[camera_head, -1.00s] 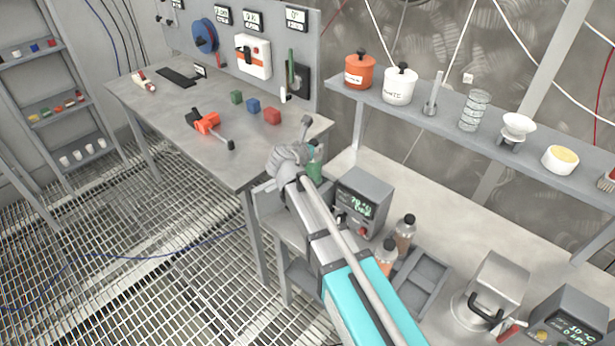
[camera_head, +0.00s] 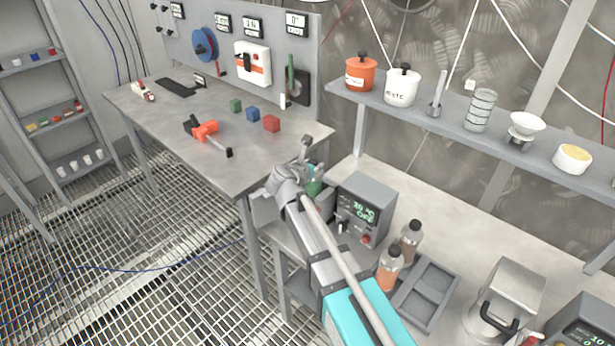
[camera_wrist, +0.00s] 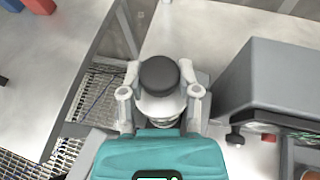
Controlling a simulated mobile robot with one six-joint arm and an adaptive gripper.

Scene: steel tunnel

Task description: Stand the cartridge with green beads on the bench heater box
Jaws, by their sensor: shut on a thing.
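The cartridge with green beads (camera_head: 314,187) shows as a green patch beside my gripper (camera_head: 306,172), just left of the heater box. In the wrist view its dark round cap (camera_wrist: 159,72) points up at the camera between the fingers of my gripper (camera_wrist: 160,98), which is shut on it. Its lower end is hidden, so I cannot tell whether it touches anything. The grey heater box (camera_head: 367,190) with a lit display and a red knob stands on the bench, with a flat top; it shows at the right of the wrist view (camera_wrist: 275,75).
A shelf (camera_head: 455,122) with jars overhangs the bench. Small coloured blocks (camera_head: 253,114) lie on the left table.

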